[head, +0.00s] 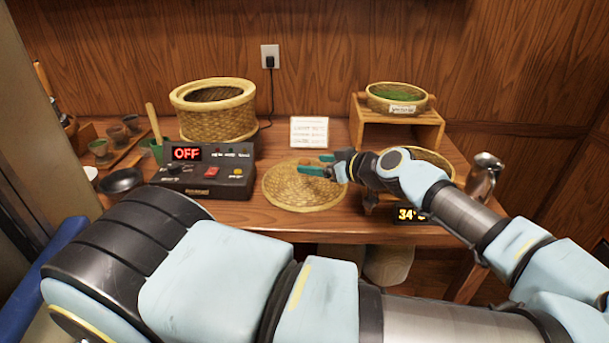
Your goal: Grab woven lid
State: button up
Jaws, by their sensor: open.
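The woven lid (293,190) is a flat, round, tan disc lying on the wooden table near its front edge, in the middle of the head view. My gripper (313,165) has teal fingertips and reaches in from the right. It is open and empty, over the right far part of the lid. The fingers and wrist hide a little of the lid's right side. I cannot tell how high the fingertips are above it.
A control box (208,170) reading OFF stands left of the lid, with a woven steamer (213,108) behind it. A white card (309,132) stands behind the lid. A wooden stand (402,128) with a basket (397,97) and a metal pitcher (485,178) are to the right.

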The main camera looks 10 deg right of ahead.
aim_at(308, 163)
jog(key=p+x, duration=0.3)
jog(key=x, duration=0.1)
jog(key=shift+w+f, duration=0.2)
jog(key=shift+w, duration=0.2)
jog(key=shift+w+a+f, duration=0.2)
jog(key=shift+w+f, duration=0.1)
grip_shut()
